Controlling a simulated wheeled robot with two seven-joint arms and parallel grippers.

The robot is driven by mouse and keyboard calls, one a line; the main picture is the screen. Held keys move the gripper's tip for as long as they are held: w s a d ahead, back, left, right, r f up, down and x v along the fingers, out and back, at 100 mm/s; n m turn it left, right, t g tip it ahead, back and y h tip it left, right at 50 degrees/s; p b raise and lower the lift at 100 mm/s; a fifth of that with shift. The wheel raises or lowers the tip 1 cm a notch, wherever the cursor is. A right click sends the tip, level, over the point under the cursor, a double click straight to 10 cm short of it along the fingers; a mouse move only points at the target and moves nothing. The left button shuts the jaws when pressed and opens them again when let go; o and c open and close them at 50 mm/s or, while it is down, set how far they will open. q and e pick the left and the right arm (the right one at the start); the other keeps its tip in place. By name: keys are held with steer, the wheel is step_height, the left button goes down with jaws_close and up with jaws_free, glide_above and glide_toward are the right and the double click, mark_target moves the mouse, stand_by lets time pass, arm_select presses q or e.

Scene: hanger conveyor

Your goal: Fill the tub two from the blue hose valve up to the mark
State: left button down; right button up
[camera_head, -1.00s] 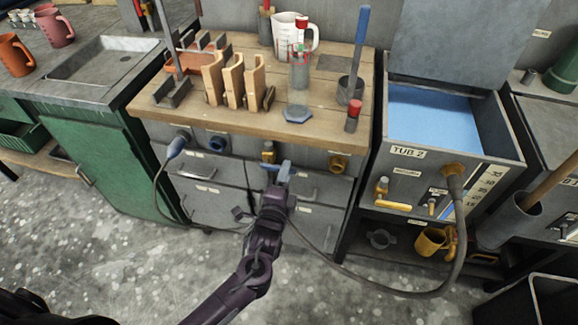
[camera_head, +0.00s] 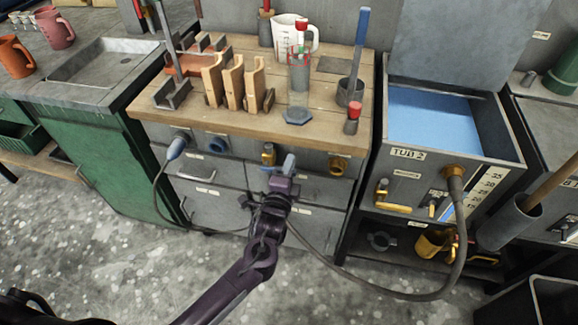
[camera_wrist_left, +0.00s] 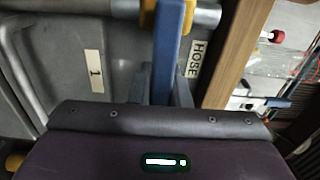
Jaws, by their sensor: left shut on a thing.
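Tub 2 (camera_head: 400,155) is a grey open tub on the right, labelled TUB 2, holding blue water (camera_head: 432,118). A white scale (camera_head: 482,190) with numbers runs down its front right. The blue lever of the hose valve (camera_head: 289,162) is at the bench front, by a brass fitting (camera_head: 268,154). My left gripper (camera_head: 283,176) is shut on this lever. The left wrist view shows the blue lever (camera_wrist_left: 168,50) between the fingers, beside a HOSE label (camera_wrist_left: 194,60). A dark hose (camera_head: 400,294) loops over the floor to a brass coupling on the tub. My right gripper is out of view.
The wooden bench top (camera_head: 225,118) holds wooden racks (camera_head: 232,82), a glass cylinder (camera_head: 298,85) and a white jug (camera_head: 290,32). A yellow-handled valve (camera_head: 392,206) is on the tub's front. A sink (camera_head: 105,60) is at left. The foreground floor is clear.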

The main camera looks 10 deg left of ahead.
arm_select(q)
steer(key=shift+r, duration=0.15)
steer(key=n+p, duration=0.1)
steer(key=r+n+p, duration=0.1)
steer(key=n, duration=0.1)
steer(key=shift+a+r+p, duration=0.15)
steer(key=shift+r+p, duration=0.15)
steer(key=shift+p, duration=0.05)
steer(key=shift+a+r+n+p, duration=0.2)
steer(key=shift+r+n+p, duration=0.2)
steer(key=shift+n, duration=0.5)
steer(key=shift+a+r+n+p, duration=0.2)
steer(key=shift+n+p, duration=0.25)
steer(key=shift+n, duration=0.45)
steer(key=c, duration=1.4)
jaws_free()
steer(key=shift+o, duration=0.2)
steer(key=shift+r, duration=0.15)
steer(key=shift+w, duration=0.1)
